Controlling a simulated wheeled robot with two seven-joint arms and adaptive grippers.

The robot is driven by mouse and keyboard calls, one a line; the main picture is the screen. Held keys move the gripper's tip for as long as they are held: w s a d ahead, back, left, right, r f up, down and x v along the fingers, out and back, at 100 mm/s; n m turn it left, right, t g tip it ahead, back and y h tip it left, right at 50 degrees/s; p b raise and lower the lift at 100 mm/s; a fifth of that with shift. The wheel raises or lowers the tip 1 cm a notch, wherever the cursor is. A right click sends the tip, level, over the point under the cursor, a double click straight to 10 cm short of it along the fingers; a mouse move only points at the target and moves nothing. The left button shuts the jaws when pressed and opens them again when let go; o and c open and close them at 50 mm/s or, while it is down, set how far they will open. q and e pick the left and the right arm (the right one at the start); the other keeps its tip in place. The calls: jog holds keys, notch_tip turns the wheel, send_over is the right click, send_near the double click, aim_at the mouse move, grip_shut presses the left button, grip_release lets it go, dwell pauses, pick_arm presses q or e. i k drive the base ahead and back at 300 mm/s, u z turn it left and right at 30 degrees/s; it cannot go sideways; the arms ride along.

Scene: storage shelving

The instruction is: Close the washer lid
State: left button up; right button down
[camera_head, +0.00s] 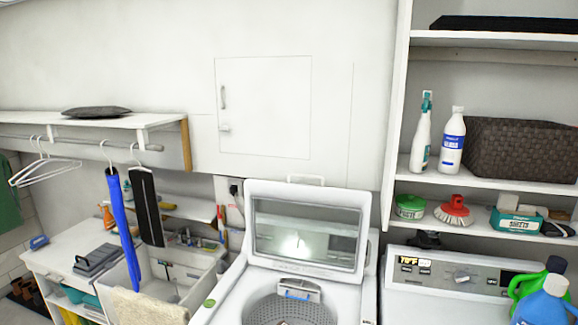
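The white washer (227,296) stands at the bottom middle, and its perforated drum shows through the open top. The washer lid (307,188) is open and stands raised at the back of the machine. Its glass panel (306,232) faces me and carries a bright reflection. Neither of my grippers is in this view.
A second white machine with a control panel (456,276) stands to the right, with green and blue bottles (541,308) on its front. A utility sink (180,286) with a towel is on the left. Shelves with bottles and a dark basket (520,150) rise at the right.

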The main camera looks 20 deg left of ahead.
aim_at(360, 201)
jog(key=u, duration=0.6)
jog(key=i, duration=0.75)
jog(key=u, duration=0.9)
